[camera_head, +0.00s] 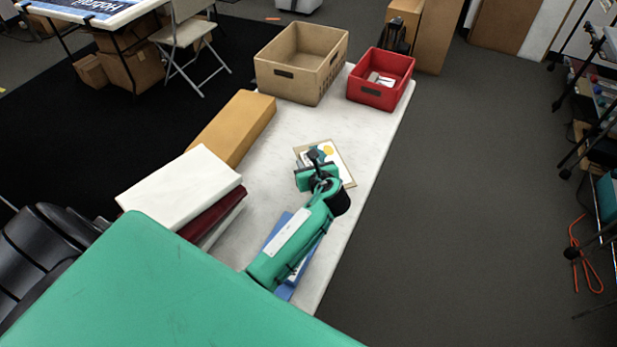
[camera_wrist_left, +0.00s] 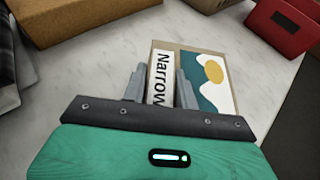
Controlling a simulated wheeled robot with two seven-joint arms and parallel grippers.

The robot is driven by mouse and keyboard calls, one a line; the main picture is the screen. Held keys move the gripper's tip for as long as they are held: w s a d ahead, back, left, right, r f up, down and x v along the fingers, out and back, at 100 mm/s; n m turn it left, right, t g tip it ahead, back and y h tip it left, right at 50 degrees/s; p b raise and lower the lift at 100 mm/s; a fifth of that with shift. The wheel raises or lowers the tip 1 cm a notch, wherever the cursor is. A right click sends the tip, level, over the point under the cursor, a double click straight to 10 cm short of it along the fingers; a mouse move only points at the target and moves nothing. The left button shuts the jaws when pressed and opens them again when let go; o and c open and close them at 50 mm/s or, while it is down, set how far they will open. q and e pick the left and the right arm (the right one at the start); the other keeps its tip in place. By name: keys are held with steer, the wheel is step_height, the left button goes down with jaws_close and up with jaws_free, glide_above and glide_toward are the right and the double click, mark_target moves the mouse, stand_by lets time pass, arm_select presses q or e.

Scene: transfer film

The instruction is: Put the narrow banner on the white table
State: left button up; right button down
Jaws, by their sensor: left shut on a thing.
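A flat tan-edged piece (camera_head: 340,165) with a picture of a yellow disc and teal hills shows at the right part of a white-topped table (camera_head: 350,215). I cannot tell whether the piece touches the tabletop. My right gripper is not in view.
A tan crate (camera_head: 285,76) and a red bin (camera_head: 366,92) stand at the table's far end. A tan box (camera_head: 235,125), a white box (camera_head: 175,185) and a dark red one (camera_head: 213,215) line the left side. A blue item (camera_head: 285,292) lies under my arm.

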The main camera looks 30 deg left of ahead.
arm_select(q)
steer(key=shift+f, duration=3)
steer(key=o, duration=1)
steer(key=shift+f, duration=0.1)
steer(key=shift+o, duration=0.2)
steer(key=v, duration=1.2)
steer(key=shift+b, duration=0.35)
